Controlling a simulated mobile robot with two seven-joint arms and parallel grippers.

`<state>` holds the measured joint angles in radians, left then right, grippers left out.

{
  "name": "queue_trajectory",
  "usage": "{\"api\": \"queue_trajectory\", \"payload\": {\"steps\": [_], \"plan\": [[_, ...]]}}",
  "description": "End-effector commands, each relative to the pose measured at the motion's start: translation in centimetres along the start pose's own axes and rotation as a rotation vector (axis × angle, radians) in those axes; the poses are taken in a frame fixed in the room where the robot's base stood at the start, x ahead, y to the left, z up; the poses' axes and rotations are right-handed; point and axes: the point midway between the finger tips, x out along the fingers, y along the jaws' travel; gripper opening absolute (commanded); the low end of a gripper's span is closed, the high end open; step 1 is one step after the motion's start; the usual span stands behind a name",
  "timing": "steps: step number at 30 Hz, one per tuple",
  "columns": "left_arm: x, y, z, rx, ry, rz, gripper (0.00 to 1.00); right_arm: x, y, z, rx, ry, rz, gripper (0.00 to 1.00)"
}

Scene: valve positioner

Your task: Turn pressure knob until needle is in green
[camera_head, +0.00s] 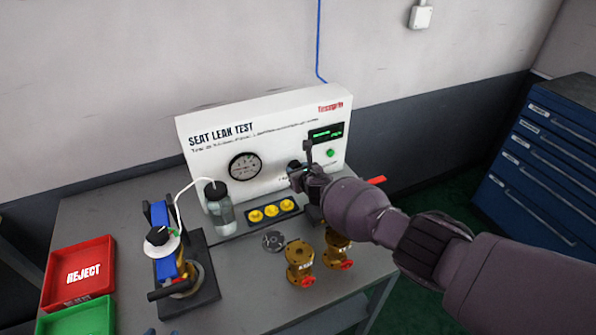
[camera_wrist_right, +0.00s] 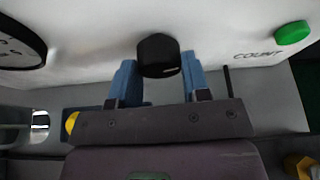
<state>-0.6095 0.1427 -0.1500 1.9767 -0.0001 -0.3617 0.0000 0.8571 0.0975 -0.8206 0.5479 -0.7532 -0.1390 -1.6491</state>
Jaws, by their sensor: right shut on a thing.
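The white seat leak test panel (camera_head: 196,153) stands at the back of the bench. In the head view my right gripper (camera_head: 300,172) is at the panel face, right of the gauge, and hides most of the knob. The gauge edge (camera_wrist_right: 18,45) shows at the left of the right wrist view.
A green button (camera_wrist_right: 292,33) is right of the knob. A bottle with a tube (camera_head: 220,208), a tray with yellow discs (camera_head: 250,223), brass valves (camera_head: 299,262) and a clamp fixture (camera_head: 190,285) stand on the bench. A red reject tray (camera_head: 62,295) is at left.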

Motion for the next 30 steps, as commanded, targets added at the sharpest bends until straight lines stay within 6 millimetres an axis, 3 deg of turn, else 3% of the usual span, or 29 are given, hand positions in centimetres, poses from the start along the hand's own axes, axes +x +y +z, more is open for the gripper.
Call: {"api": "queue_trajectory", "payload": {"steps": [12,13,17,30], "plan": [[0.06,0.04,-0.06,-0.001,0.001,0.000,0.43,0.00,-0.03,-0.04,0.007,0.001,0.003,0.19],[0.06,0.04,-0.06,-0.001,0.001,0.000,0.43,0.00,-0.03,-0.04,0.007,0.001,0.003,0.46],[0.06,0.04,-0.06,-0.001,0.001,0.000,0.43,0.00,-0.03,-0.04,0.007,0.001,0.003,0.66],[-0.17,0.01,-0.42,-0.001,0.000,0.000,0.43,-0.42,-0.11,0.19,0.006,-0.002,0.002,0.69]]}}
